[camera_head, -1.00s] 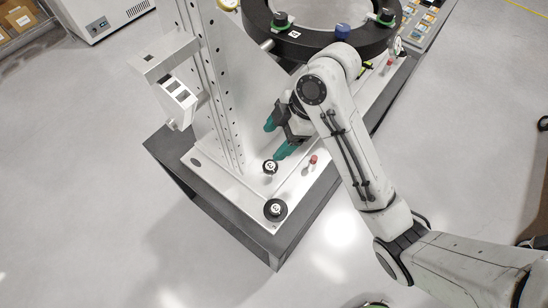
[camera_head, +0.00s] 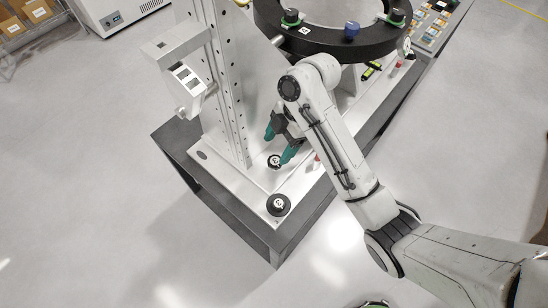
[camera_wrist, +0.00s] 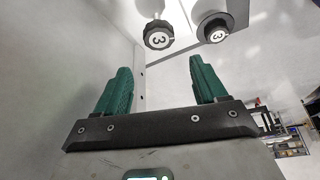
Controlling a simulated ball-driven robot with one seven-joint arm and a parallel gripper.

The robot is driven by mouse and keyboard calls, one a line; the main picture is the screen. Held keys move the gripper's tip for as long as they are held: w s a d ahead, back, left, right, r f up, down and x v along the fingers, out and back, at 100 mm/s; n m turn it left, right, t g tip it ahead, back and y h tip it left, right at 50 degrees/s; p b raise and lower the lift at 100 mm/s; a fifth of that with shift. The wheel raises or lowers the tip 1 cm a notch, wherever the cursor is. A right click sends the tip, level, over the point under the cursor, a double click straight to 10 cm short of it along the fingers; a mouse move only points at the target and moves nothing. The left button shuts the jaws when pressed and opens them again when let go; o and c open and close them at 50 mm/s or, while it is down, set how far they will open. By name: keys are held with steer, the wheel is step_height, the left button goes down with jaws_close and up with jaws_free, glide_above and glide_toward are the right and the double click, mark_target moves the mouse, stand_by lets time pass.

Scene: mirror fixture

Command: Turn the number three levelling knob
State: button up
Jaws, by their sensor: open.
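Two black knobs with white faces marked 3 show in the wrist view. The left one (camera_wrist: 158,36) is faceted and sits on a stem; the right one (camera_wrist: 213,30) sits on a wider black collar. In the head view the smaller knob (camera_head: 275,161) stands near the foot of the upright plate, and the wide-based knob (camera_head: 278,204) is at the base plate's near corner. I cannot tell which is the levelling knob. My gripper (camera_head: 279,145) is open with green fingers, close behind the smaller knob. In the wrist view the gap between the fingers (camera_wrist: 160,66) is empty.
The perforated upright plate (camera_head: 230,95) rises just left of my gripper. A red-topped pin (camera_head: 317,160) is partly hidden by my arm. The black mirror ring (camera_head: 330,42) stands behind. The grey base plate (camera_head: 215,160) has bare room left of the knobs.

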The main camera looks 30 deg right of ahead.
mark_target(276, 161)
steer(key=shift+w+a+f, duration=0.1)
steer(key=shift+f, duration=0.05)
steer(key=shift+s+d+f, duration=0.15)
steer(key=shift+d+f, duration=0.05)
steer(key=shift+f, duration=0.65)
steer(key=shift+s+d+f, duration=0.1)
steer(key=shift+d+f, duration=0.1)
steer(key=shift+f, duration=0.6)
steer(key=shift+x, duration=1.15)
steer(key=shift+c, duration=0.2)
steer(key=c, duration=1)
steer(key=shift+m, duration=0.5)
